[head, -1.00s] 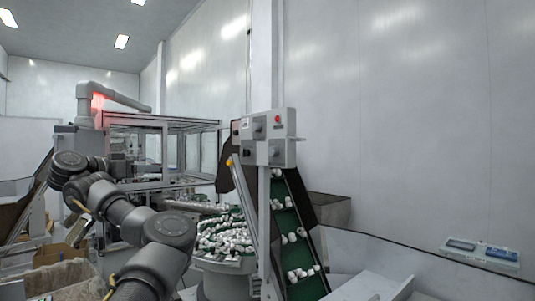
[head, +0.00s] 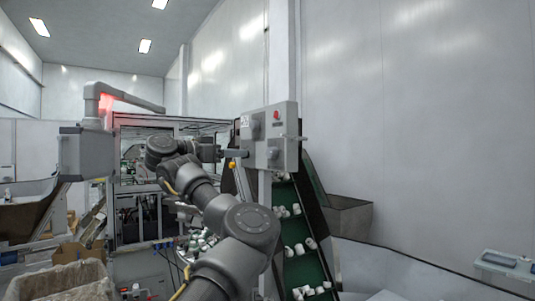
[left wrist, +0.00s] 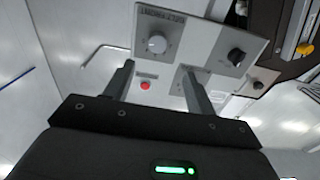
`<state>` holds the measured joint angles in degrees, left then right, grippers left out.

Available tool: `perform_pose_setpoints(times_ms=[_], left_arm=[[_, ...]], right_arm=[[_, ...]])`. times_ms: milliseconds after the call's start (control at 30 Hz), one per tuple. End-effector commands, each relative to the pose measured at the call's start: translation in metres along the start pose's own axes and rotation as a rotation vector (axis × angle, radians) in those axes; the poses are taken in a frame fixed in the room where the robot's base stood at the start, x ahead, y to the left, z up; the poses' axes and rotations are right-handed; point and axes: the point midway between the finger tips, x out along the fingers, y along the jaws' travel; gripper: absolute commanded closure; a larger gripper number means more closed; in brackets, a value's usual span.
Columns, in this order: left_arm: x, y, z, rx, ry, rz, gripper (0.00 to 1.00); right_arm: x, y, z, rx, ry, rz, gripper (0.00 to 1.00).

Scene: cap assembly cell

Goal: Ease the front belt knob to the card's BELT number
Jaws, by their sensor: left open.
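A grey control box (head: 284,138) stands on a post in the middle of the head view. In the left wrist view its panel (left wrist: 196,34) shows upside down, with a light grey round knob (left wrist: 156,43) under lettering that seems to read BELT FRONT. A black knob (left wrist: 236,56) and a red button (left wrist: 145,86) are also there. My left gripper (left wrist: 158,80) is open and empty, its fingers pointing at the panel, with the grey knob beyond the tips and not between them. The knob's setting is too small to read. I cannot make out a card with a number. My right gripper is not in view.
A green belt (head: 302,250) carrying white caps slopes down below the box. A machine with a clear guarded frame (head: 140,190) stands behind my left arm. A blue-and-grey tray (head: 508,264) lies at the far right. The wall to the right is bare.

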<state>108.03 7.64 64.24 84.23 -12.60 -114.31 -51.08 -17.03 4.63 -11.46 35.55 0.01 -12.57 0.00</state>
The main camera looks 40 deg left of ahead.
Motion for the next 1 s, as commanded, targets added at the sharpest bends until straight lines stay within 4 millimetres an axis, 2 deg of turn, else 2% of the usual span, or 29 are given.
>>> perform_pose_setpoints(times_ms=[167, 400, 600, 800, 1000], left_arm=[[0.022, 0.004, -0.007, -0.001, -0.002, 0.012, 0.44], [0.064, 0.004, -0.006, 0.0, -0.006, 0.01, 0.44], [0.093, 0.003, -0.004, 0.001, -0.004, 0.006, 0.44], [0.107, 0.002, -0.001, 0.001, -0.003, 0.004, 0.44], [0.109, 0.002, 0.001, 0.001, -0.002, 0.003, 0.44]], right_arm=[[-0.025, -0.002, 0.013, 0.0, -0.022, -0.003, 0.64], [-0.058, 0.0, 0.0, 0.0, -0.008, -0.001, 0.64], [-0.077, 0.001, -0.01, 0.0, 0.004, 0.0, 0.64], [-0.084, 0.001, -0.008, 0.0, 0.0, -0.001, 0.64], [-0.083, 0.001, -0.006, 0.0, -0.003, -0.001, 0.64]])
